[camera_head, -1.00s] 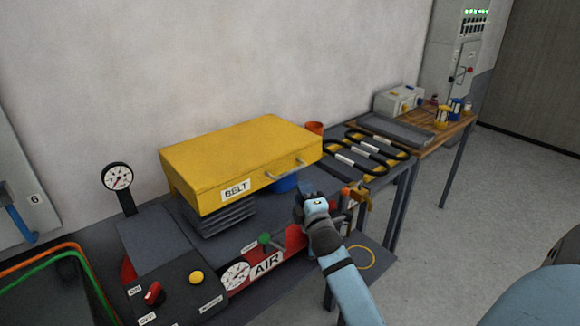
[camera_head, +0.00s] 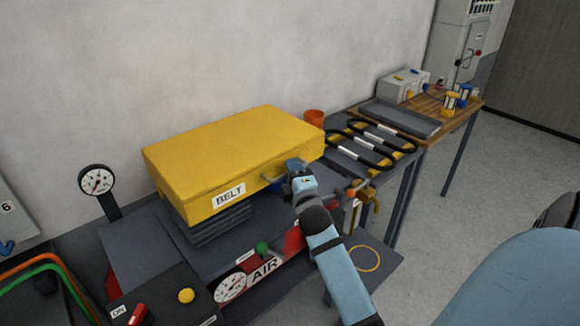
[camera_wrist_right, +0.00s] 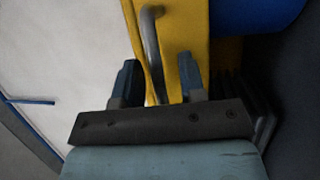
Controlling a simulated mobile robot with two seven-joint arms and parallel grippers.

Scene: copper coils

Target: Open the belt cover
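The yellow belt cover (camera_head: 232,155), labelled BELT, lies level and closed over a dark ribbed unit on the bench. A grey bar handle (camera_head: 268,179) is on its front face, toward the right. My right gripper (camera_head: 293,166) is at the handle's right end and hides part of it. In the right wrist view, the gripper (camera_wrist_right: 157,78) has its two dark blue fingers apart. The handle (camera_wrist_right: 151,38) shows between the fingers, beside the yellow cover (camera_wrist_right: 180,35). I cannot tell if either finger touches it. My left gripper is not in view.
A gauge on a post (camera_head: 96,181) stands at left. An orange cup (camera_head: 314,118) and black belts (camera_head: 357,147) are at right.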

